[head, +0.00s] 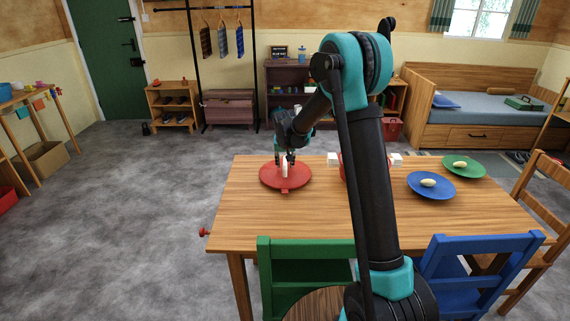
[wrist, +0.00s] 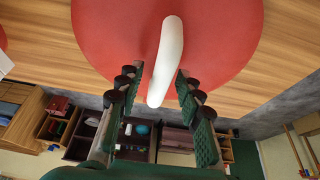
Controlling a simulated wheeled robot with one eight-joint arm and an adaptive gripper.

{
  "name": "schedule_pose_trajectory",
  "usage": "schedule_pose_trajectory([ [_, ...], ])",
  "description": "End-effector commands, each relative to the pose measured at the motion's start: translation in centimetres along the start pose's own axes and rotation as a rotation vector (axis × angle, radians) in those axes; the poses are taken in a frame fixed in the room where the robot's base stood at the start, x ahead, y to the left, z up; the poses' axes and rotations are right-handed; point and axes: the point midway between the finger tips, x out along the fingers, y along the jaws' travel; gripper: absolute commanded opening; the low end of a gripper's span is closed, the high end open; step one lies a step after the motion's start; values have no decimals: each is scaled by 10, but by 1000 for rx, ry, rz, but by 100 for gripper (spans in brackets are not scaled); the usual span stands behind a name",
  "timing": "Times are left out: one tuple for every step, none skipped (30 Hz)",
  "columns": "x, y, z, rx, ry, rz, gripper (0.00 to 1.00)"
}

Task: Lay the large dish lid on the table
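The large dish lid (head: 272,181) is a flat red disc lying on the left back part of the wooden table (head: 255,215). Its upright white handle (wrist: 167,50) shows in the wrist view, over the red disc (wrist: 220,40). My gripper (wrist: 160,88) has a finger on each side of the handle, with a visible gap on both sides. In the head view my gripper (head: 286,160) is directly above the lid. A red dish (head: 343,170) with white side blocks (head: 333,159) stands right of the lid, mostly hidden by my arm.
A blue plate (head: 415,190) and a green plate (head: 475,170), each with a pale oval item, lie on the right of the table. Green (head: 310,250) and blue (head: 490,245) chairs stand at the front edge. The front left tabletop is clear.

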Motion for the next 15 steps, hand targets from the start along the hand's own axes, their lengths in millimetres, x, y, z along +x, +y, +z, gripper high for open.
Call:
schedule_pose_trajectory([
  [-3,0,0,0,0,0,36],
  [-6,0,0,0,0,0,36],
  [-11,0,0,0,0,0,36],
  [-15,0,0,0,0,0,36],
  [-19,0,0,0,0,0,36],
  [-26,0,0,0,0,0,36],
  [-32,0,0,0,0,0,36],
  [-38,0,0,0,0,0,36],
  [-46,0,0,0,0,0,36],
  [-53,0,0,0,0,0,36],
  [-59,0,0,0,0,0,36],
  [-67,0,0,0,0,0,36],
  [-73,0,0,0,0,0,36],
  [-79,0,0,0,0,0,36],
  [-86,0,0,0,0,0,36],
])
